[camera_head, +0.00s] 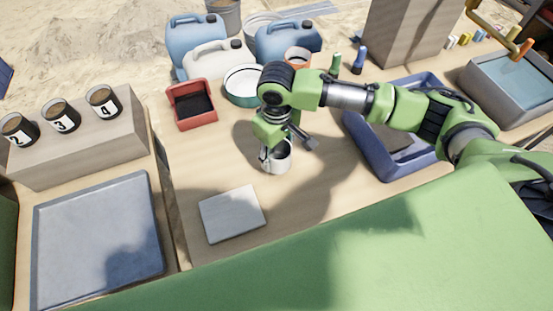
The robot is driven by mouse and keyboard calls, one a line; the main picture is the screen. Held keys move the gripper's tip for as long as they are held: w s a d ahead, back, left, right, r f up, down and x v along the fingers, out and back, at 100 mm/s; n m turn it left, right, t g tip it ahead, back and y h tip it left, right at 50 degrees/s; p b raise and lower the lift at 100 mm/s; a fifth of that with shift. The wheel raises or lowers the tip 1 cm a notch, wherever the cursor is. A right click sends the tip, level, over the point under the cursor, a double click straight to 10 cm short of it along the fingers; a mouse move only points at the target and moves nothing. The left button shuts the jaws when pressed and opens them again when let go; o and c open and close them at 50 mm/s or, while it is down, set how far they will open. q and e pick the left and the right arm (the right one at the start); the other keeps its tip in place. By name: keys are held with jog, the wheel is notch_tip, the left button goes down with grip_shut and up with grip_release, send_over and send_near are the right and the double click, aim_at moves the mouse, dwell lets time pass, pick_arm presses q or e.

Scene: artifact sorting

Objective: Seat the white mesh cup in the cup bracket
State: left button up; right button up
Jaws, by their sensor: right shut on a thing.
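The white mesh cup (279,161) is upright near the middle of the wooden table, with its opening facing up. My right gripper (266,153) reaches down from above and is shut on the cup at its left side. The arm hides part of the cup's rim. I cannot tell whether the cup touches the table or hangs just above it. I cannot make out a cup bracket with certainty. My left gripper is not in view.
A flat grey plate (232,214) lies in front of the cup. A blue tray (390,166) is on the right. Numbered cups (61,117) sit in a block at the left, behind a grey tray (97,240).

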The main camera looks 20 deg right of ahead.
jog(key=shift+f, duration=1.4)
jog(key=shift+s, duration=0.1)
jog(key=o, duration=0.9)
jog(key=shift+f, duration=0.1)
jog(key=shift+o, duration=0.2)
